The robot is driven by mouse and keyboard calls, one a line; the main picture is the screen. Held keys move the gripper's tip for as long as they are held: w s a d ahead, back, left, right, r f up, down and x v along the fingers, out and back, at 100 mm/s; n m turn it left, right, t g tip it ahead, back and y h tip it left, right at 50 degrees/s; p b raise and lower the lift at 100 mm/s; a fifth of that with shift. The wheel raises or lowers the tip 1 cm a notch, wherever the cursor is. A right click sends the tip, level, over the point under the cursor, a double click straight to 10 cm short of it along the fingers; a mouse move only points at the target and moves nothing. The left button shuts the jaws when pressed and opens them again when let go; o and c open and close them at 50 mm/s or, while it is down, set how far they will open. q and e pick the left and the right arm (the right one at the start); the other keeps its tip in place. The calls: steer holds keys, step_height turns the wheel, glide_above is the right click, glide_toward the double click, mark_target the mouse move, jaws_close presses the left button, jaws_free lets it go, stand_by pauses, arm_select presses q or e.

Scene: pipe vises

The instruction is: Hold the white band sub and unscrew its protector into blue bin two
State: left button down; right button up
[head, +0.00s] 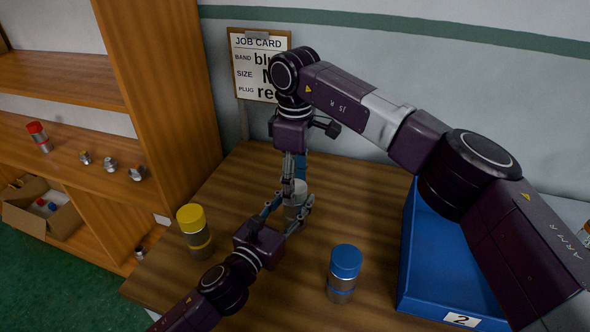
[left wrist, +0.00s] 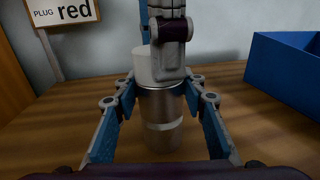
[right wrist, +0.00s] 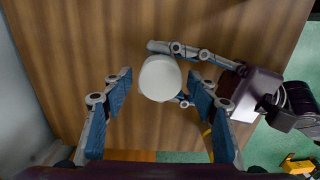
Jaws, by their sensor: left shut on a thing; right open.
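The white band sub (left wrist: 163,118) is a metal cylinder standing upright on the table with a white band and a white protector (left wrist: 146,65) on top. The protector shows as a white disc in the right wrist view (right wrist: 160,78). My left gripper (head: 296,214) is shut on the sub's body from the front. My right gripper (right wrist: 150,100) points down over the protector, open, with its fingers on either side and apart from it. In the head view the sub (head: 296,207) is partly hidden by both grippers. Blue bin two (head: 432,295), labelled 2, stands at the right.
A yellow-capped sub (head: 194,230) stands left of my left gripper and a blue-capped sub (head: 343,275) stands to its right. A job card (head: 258,65) hangs on the wall. Wooden shelves (head: 60,90) with small parts are at the left.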

steer(key=shift+f, duration=0.55)
steer(key=c, duration=1.1)
steer(key=o, duration=1.2)
steer(key=shift+r, duration=2.3)
arm_select(q)
steer(key=c, duration=1.1)
jaws_free()
steer(key=shift+c, duration=0.2)
